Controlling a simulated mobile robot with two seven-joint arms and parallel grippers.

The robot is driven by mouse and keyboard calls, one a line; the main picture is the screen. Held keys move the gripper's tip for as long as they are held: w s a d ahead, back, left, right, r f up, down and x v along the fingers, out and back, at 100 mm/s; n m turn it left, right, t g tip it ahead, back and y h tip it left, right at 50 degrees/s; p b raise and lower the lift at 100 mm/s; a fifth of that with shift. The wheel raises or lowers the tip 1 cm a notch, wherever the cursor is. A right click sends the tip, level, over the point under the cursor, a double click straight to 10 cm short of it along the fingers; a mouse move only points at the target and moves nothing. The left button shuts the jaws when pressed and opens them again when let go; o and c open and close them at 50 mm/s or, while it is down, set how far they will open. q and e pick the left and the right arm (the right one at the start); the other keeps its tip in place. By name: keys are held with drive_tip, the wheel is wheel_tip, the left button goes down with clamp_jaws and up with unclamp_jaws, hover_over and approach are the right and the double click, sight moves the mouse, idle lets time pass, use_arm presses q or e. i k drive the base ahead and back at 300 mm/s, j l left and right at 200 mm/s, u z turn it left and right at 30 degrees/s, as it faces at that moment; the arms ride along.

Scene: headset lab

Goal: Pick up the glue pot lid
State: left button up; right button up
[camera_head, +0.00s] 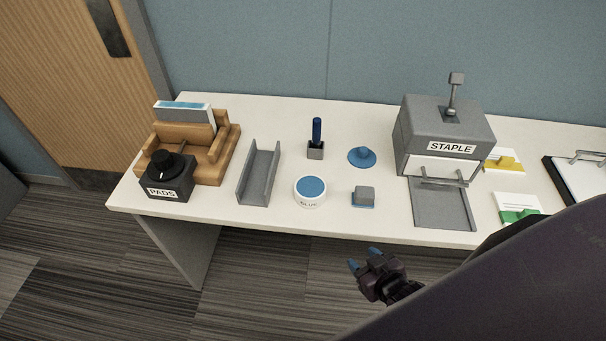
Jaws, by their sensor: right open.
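The glue pot (311,193) is a round white pot marked GLUE, with blue showing in its top, near the front middle of the white table. A round blue lid with a raised knob (362,157) lies on the table behind and to the right of the pot, apart from it. I take this to be the glue pot lid. My right gripper (361,262) is open and empty, in front of the table's front edge and well short of the lid. My left gripper is not in view.
A grey block with a blue base (363,197) and a blue stick in a grey holder (316,140) stand near the lid. A grey channel (259,173), wooden stand (213,165) and PADS box (166,181) are left. The STAPLE machine (441,132), cards and clipboard (583,178) are right.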

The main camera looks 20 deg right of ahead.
sight(362, 157)
drive_tip(key=k+z, duration=0.1)
drive_tip(key=z, duration=0.25)
drive_tip(key=l+z, duration=0.1)
drive_tip(key=z, duration=0.25)
drive_tip(key=k+l+z, duration=0.1)
drive_tip(key=z, duration=0.25)
